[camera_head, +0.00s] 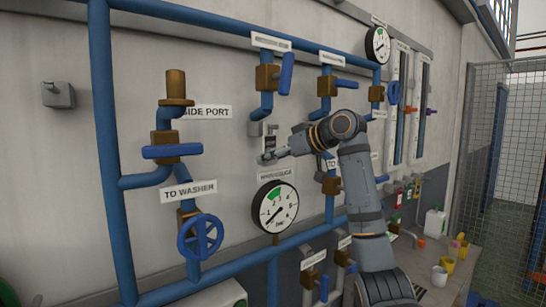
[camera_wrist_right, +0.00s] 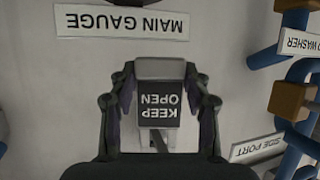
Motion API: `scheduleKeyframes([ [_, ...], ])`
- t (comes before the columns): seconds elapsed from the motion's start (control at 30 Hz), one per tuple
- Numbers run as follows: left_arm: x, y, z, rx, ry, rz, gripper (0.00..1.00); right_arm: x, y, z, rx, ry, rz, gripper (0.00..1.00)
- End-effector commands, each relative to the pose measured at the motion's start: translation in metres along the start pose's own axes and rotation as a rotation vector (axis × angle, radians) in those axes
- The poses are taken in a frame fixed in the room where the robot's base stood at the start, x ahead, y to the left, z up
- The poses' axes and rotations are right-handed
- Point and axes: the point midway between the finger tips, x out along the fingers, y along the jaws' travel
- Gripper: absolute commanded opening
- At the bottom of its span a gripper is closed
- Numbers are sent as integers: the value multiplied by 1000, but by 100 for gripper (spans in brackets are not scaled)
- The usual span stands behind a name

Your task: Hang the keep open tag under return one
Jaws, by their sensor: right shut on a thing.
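The keep open tag (camera_wrist_right: 160,108) is a dark plate with white lettering, upside down in the right wrist view. A pale grey block sits at its end between my fingertips. My right gripper (camera_wrist_right: 160,78) is shut on the tag. I cannot tell whether the tag touches a hook or the wall. The label at the upper pipe (camera_head: 271,41) is too blurred to read surely as return one. My left gripper is not in view.
The main gauge (camera_head: 275,207) and its label (camera_wrist_right: 122,22) are below the gripper. Blue pipes with a blue-handled valve (camera_head: 267,78) stand above. The side port valve (camera_head: 172,151) and blue handwheel (camera_head: 200,237) are at the left. Cups and bottles stand at the lower right.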

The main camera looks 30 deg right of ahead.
Motion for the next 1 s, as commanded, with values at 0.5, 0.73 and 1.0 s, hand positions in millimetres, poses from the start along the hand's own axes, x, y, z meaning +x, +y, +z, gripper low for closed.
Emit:
scheduleKeyframes([
  [0.5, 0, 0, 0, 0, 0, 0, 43, 0, 0, 0, 0, 0, 0, 75],
  [0.73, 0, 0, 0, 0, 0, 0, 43, 0, 0, 0, 0, 0, 0, 75],
  [1.0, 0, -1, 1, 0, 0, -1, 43, -30, 1, 0, -1, 1, 5, 75],
])
